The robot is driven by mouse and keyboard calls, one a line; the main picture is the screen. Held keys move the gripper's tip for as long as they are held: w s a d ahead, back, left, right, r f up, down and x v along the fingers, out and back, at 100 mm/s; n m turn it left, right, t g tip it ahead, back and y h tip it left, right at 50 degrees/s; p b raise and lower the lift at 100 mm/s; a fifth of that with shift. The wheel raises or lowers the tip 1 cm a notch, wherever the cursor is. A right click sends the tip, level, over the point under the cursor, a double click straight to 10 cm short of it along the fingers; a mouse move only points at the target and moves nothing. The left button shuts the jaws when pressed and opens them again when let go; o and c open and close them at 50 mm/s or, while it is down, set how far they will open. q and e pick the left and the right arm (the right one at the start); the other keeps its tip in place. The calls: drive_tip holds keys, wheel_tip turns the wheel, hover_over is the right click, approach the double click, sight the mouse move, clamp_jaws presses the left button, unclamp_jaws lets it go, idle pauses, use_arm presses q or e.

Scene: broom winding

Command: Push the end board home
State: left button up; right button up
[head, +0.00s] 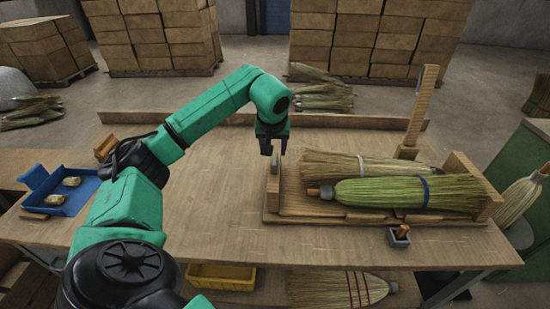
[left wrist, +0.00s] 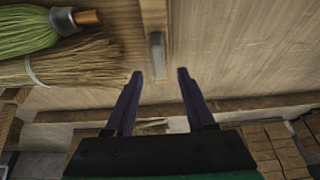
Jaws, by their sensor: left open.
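The wooden end board (head: 273,192) stands at the left end of the wooden broom tray (head: 340,217). A small grey metal piece shows at its top, also seen in the left wrist view (left wrist: 157,52). My left gripper (head: 272,149) points down above the far part of the end board. In the left wrist view its two dark fingers (left wrist: 160,76) are apart, with the grey piece near the gap between them; contact cannot be told. A green broom (head: 385,192) with a blue band and a straw broom (head: 330,163) with a pale band lie in the tray. My right gripper is not in view.
An upright wooden lever (head: 421,105) stands at the tray's back right. A small metal holder with a wooden peg (head: 399,236) is in front. A blue tray (head: 68,189) lies at the left. The table (head: 215,200) left of the broom tray is clear.

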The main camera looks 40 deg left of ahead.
sight(275, 158)
use_arm(q)
drive_tip(key=x, duration=0.6)
drive_tip(key=shift+w+f+p, duration=0.15)
drive_tip(key=shift+f+p, duration=0.25)
clamp_jaws()
drive_tip(key=shift+r, duration=0.1)
idle(0.8)
